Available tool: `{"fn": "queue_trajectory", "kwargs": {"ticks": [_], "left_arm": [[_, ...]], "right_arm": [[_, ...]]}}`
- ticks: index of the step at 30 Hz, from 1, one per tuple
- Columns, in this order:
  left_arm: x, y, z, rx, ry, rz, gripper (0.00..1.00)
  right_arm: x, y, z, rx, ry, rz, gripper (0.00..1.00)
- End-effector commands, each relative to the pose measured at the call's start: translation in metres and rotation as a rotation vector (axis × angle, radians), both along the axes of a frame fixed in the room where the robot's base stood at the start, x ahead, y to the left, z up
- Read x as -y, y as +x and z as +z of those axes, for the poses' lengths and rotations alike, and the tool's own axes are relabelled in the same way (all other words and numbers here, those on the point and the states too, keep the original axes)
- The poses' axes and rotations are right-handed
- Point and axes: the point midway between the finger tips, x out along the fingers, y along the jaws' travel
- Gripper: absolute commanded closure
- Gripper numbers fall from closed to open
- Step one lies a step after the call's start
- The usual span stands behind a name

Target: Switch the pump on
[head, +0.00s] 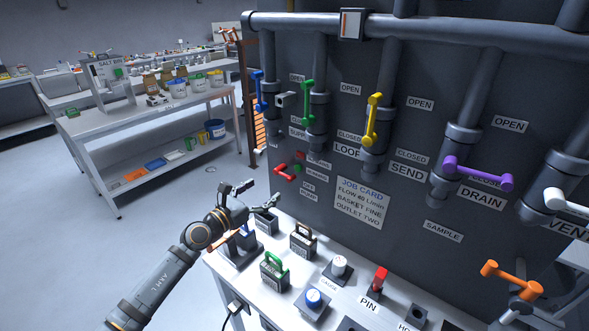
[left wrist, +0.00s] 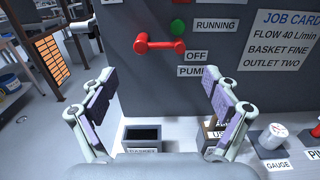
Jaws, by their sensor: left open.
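The red pump handle (left wrist: 160,44) is on the dark panel, its bar lying roughly level. It also shows in the head view (head: 284,172). The PUMP label (left wrist: 190,71) and the OFF label (left wrist: 195,56) are below and to its right, and RUNNING (left wrist: 215,25) is above right, beside a round green spot (left wrist: 178,26). My left gripper (head: 259,193) is open and empty, apart from the handle. In the left wrist view its two fingers (left wrist: 158,80) spread wide, with the handle ahead, above the gap between them. My right gripper is not in view.
The white bench (head: 258,301) below the panel carries several things, including a green-handled block (head: 274,271), a gauge (head: 339,266) and a red pin (head: 378,281). Blue (head: 259,90), green (head: 308,102), yellow (head: 373,119) and purple (head: 477,173) valve handles are on pipes above and to the right.

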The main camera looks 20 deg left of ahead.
Motion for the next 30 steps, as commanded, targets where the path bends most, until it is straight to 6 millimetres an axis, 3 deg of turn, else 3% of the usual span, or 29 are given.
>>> {"fn": "queue_trajectory", "kwargs": {"ticks": [5, 10, 14, 19, 30], "left_arm": [[0.001, 0.008, 0.0, 0.0, 0.001, 0.003, 0.12], [0.013, 0.038, 0.002, 0.002, -0.007, 0.003, 0.12], [0.023, 0.065, 0.001, 0.002, -0.007, 0.003, 0.12], [0.032, 0.089, 0.0, 0.0, -0.004, 0.002, 0.12], [0.036, 0.099, -0.001, -0.001, -0.002, 0.001, 0.12]], "right_arm": [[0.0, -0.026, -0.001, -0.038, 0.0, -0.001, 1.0], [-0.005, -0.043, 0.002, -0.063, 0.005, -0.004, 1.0], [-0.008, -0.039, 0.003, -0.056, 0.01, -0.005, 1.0], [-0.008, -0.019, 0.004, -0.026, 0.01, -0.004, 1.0], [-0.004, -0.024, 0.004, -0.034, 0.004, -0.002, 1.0]]}}
